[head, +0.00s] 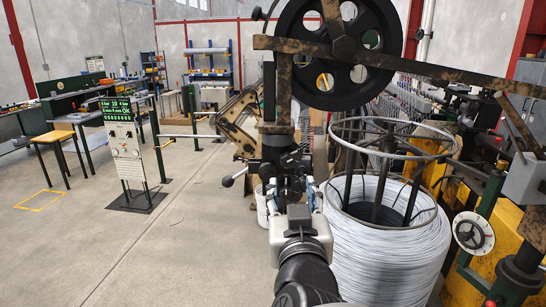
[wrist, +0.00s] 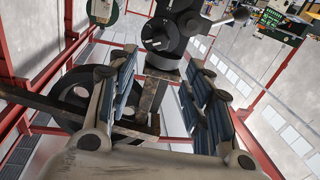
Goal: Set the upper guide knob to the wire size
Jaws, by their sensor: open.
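My gripper (head: 292,186) is open and points at a dark guide mechanism (head: 279,150) on a rusty post. In the wrist view its two blue-grey padded fingers (wrist: 162,68) stand wide apart with nothing between the pads. A dark round knob-like part (wrist: 160,36) with pale marks lies just beyond the fingertips, near the top middle; I cannot tell for sure that it is the upper guide knob. A lever with a ball end (wrist: 232,17) sticks out to its right. In the head view my gripper hides much of this mechanism, and the knob's setting is not readable.
A large black spoked wheel (head: 338,45) hangs above on a rusty beam. A wire coil (head: 385,265) in a round frame stands close right of my arm. A white dial (head: 473,233) is at far right.

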